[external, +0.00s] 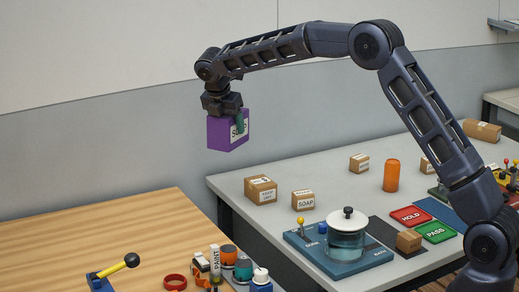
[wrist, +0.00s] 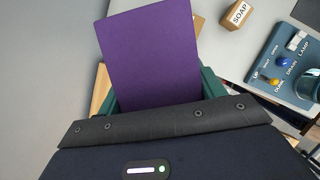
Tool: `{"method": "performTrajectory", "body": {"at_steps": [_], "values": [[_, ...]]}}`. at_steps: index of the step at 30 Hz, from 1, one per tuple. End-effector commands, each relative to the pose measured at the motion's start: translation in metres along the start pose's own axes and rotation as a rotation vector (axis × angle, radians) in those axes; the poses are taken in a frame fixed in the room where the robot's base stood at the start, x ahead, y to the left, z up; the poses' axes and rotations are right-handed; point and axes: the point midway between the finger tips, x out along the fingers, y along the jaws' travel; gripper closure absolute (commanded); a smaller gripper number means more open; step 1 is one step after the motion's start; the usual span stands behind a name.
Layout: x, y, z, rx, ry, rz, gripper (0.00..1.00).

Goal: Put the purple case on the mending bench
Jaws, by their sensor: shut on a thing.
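The purple case (external: 220,133) is a box with a white label on one side. My gripper (external: 239,121) is shut on it and holds it upright in the air, near the back left corner of the grey table. In the wrist view the case (wrist: 150,55) fills the space between the teal fingers, hiding part of what lies below. A wooden-topped bench (external: 110,235) stands at the lower left, apart from the case; no sign naming it is readable.
The bench's front right holds a yellow-handled lever (external: 122,266), a red ring (external: 175,282) and paint (external: 215,260). Its back left is clear. The grey table (external: 300,168) holds soap boxes (external: 261,189), an orange cylinder (external: 391,175) and a glass vessel (external: 346,240). A gap separates both.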

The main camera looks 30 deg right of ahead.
Motion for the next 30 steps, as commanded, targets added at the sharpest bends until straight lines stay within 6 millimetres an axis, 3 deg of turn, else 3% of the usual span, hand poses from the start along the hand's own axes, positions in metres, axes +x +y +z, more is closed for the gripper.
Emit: {"method": "performTrajectory", "body": {"at_steps": [1, 6, 15, 30], "values": [[-0.009, 0.007, -0.020, -0.042, 0.000, 0.018, 0.75], [-0.032, 0.026, -0.084, -0.180, 0.001, 0.073, 0.75], [-0.074, 0.046, -0.198, -0.419, -0.002, 0.167, 0.75], [-0.145, 0.042, -0.383, -0.795, -0.015, 0.322, 0.75]]}}
